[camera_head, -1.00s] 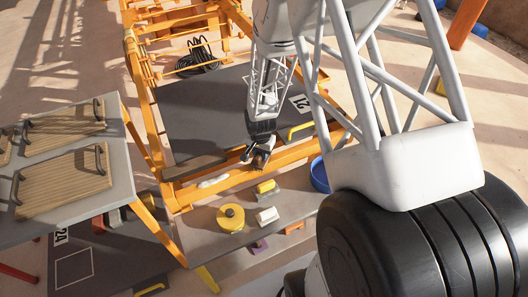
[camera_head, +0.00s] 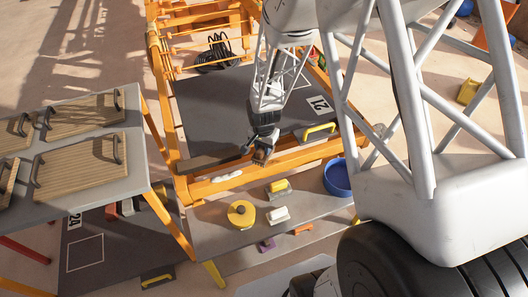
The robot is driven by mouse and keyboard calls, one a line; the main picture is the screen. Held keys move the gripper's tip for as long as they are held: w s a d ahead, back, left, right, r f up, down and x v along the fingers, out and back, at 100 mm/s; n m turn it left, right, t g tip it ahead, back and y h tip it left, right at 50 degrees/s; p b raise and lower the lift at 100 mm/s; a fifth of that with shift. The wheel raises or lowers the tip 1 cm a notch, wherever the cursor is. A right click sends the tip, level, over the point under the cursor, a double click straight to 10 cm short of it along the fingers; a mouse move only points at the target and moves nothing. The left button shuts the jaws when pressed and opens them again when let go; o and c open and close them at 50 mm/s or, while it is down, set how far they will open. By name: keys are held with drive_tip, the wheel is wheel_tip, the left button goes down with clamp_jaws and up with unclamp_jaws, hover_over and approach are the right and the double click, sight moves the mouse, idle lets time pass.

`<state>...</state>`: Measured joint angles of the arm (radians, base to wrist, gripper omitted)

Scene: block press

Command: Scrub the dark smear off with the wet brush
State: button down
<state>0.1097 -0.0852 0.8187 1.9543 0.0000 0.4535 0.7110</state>
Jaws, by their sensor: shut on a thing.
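My gripper (camera_head: 263,143) is shut on a small brown brush (camera_head: 261,157), its bristle end pointing down. It is over the orange beam (camera_head: 300,157) at the near edge of the dark grey panel. Whether the bristles touch the beam I cannot tell. I cannot make out the dark smear clearly; the gripper and brush cover part of the beam. A blue tub (camera_head: 337,178) stands to the right of the brush, and I cannot see whether it holds water.
A white lumpy item (camera_head: 227,176) lies left of the brush. A yellow round container (camera_head: 242,214), a white block (camera_head: 278,215) and a yellow block (camera_head: 278,187) sit on the grey shelf in front. A yellow handle (camera_head: 319,131) stands on the panel. A table with wooden boards (camera_head: 80,155) is left.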

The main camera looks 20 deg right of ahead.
drive_tip(key=shift+r, duration=1.6)
drive_tip(key=shift+s+d, duration=0.1)
drive_tip(key=s+d+f+m, duration=0.1)
drive_tip(key=s+f, duration=0.3)
drive_tip(key=s, duration=0.7)
drive_tip(key=s+d+f+m, duration=0.1)
drive_tip(key=s+f, duration=0.3)
drive_tip(key=s, duration=0.7)
drive_tip(key=s+d+f+m, duration=0.2)
drive_tip(key=s+d+f, duration=0.1)
drive_tip(key=s, duration=0.8)
drive_tip(key=shift+d+f, duration=0.35)
drive_tip(key=shift+f, duration=0.35)
drive_tip(key=shift+w, duration=0.1)
drive_tip(key=w+d, duration=0.2)
drive_tip(key=w, duration=0.2)
drive_tip(key=w+d+f, duration=0.1)
drive_tip(key=w+d, duration=0.1)
drive_tip(key=w, duration=0.3)
drive_tip(key=w+d, duration=0.3)
drive_tip(key=w, duration=0.2)
drive_tip(key=shift+w+d+f, duration=0.1)
drive_tip(key=shift+w+f, duration=0.05)
drive_tip(key=shift+f, duration=0.1)
drive_tip(key=shift+f, duration=1.75)
drive_tip(key=shift+f, duration=0.1)
